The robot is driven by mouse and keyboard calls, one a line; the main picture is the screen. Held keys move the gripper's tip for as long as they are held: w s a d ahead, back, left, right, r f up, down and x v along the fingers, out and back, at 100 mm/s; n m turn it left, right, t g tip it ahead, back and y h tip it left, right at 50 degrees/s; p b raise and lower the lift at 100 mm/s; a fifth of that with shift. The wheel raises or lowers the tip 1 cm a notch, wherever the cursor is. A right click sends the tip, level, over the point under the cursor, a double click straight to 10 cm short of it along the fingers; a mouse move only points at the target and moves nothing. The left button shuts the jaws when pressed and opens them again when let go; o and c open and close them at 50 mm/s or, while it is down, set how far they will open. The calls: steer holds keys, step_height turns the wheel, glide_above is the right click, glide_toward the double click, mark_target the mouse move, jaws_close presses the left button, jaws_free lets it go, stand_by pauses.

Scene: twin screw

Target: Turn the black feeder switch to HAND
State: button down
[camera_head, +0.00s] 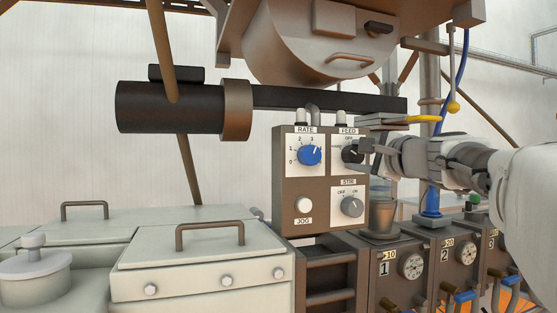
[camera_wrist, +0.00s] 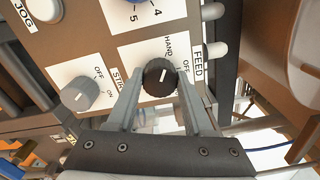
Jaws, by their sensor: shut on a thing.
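The black feeder switch (camera_wrist: 159,77) is a round ribbed knob on the white FEED plate (camera_wrist: 142,54) of the control panel. In the wrist view the plate reads HAND and OFF; a third label is partly hidden. The knob's white mark points up and slightly right in that view, on the lettered side; I cannot tell exactly which label it meets. My gripper (camera_wrist: 158,84) has one finger on each side of the knob and is shut on it. In the head view the switch (camera_head: 349,152) is partly covered by my gripper (camera_head: 367,153), which comes from the right.
The brown panel (camera_head: 283,170) also carries a blue RATE knob (camera_head: 310,155), a grey STIR knob (camera_head: 352,206) and a white JOG button (camera_head: 303,205). A dark horizontal bar (camera_head: 330,100) runs just above. A cup (camera_head: 383,216) stands below my gripper.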

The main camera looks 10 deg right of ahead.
stand_by(0.3)
steer(key=shift+c, duration=1.5)
jaws_free()
steer(key=shift+s, duration=0.15)
